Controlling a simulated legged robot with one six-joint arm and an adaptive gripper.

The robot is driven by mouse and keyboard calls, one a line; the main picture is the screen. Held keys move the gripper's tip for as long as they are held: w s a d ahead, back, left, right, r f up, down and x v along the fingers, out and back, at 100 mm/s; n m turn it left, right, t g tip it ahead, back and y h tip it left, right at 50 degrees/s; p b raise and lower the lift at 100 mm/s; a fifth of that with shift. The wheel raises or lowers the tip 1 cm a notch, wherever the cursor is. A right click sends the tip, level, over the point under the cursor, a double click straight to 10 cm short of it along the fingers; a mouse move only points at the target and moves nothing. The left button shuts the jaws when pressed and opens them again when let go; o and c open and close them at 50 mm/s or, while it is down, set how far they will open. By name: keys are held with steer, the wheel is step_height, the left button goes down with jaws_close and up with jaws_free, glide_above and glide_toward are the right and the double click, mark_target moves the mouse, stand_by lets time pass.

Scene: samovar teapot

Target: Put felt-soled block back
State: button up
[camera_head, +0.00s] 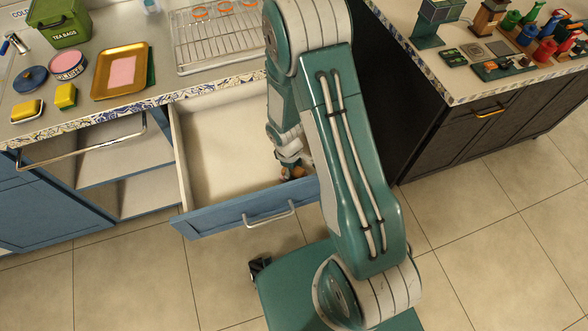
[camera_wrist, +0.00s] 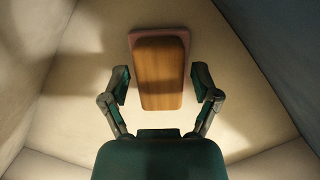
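The felt-soled block (camera_wrist: 162,75) shows in the wrist view as a wooden block with a pinkish layer showing beyond its far edge and side. It lies on the floor of the open drawer (camera_head: 225,150). My gripper (camera_wrist: 161,83) is open, with one finger on each side of the block and a gap on both sides. In the head view my gripper (camera_head: 292,172) is down inside the drawer at its right, mostly hidden by my arm. A bit of brown beside it may be the block; I cannot tell.
The blue drawer front (camera_head: 245,208) stands pulled out, and its walls surround my gripper. Above is the counter with a gold tray (camera_head: 122,72), a wire rack (camera_head: 215,35), yellow sponges (camera_head: 65,96) and a green tea bin (camera_head: 58,22). A dark cabinet (camera_head: 470,130) stands at right.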

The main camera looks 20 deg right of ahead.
steer(key=shift+r, duration=0.1)
stand_by(0.3)
steer(key=s+r+m+t, duration=0.3)
steer(key=r+m+t, duration=0.15)
steer(key=r, duration=2.55)
steer(key=s+r+m+t+y, duration=0.1)
steer(key=s+r+m, duration=0.3)
steer(key=s+r, duration=0.5)
steer(key=shift+s+r+t, duration=0.2)
steer(key=shift+s+t, duration=0.45)
steer(key=shift+s, duration=0.4)
steer(key=shift+m, duration=0.25)
